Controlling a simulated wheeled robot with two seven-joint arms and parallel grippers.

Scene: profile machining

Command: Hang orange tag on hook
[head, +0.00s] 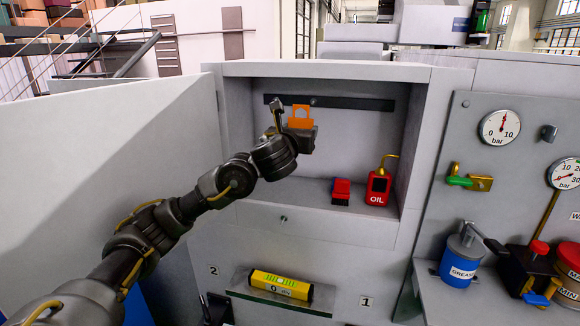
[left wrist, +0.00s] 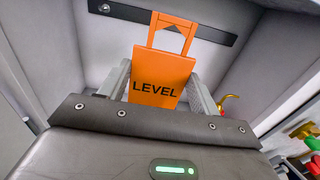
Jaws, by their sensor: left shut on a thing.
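The orange tag (head: 300,122) is held up inside the open cabinet recess, in front of the back wall. In the left wrist view the tag (left wrist: 160,82) reads "LEVEL" and has a square loop at its top. My left gripper (head: 298,128) is shut on the tag's lower part; its fingers (left wrist: 160,90) show on both sides of it. A dark hook rail (head: 355,103) runs along the recess's back wall, with a small knob-like hook (head: 313,101) just right of the tag's top. The rail also shows in the left wrist view (left wrist: 190,20), behind the loop. Whether they touch is unclear.
On the recess floor stand a red-and-black brush-like block (head: 341,192) and a red oil can (head: 378,187). A yellow level (head: 280,286) lies on a lower shelf (head: 240,283). Gauges, a valve and a grease pot (head: 461,255) stand right. The recess's right side is open above the can.

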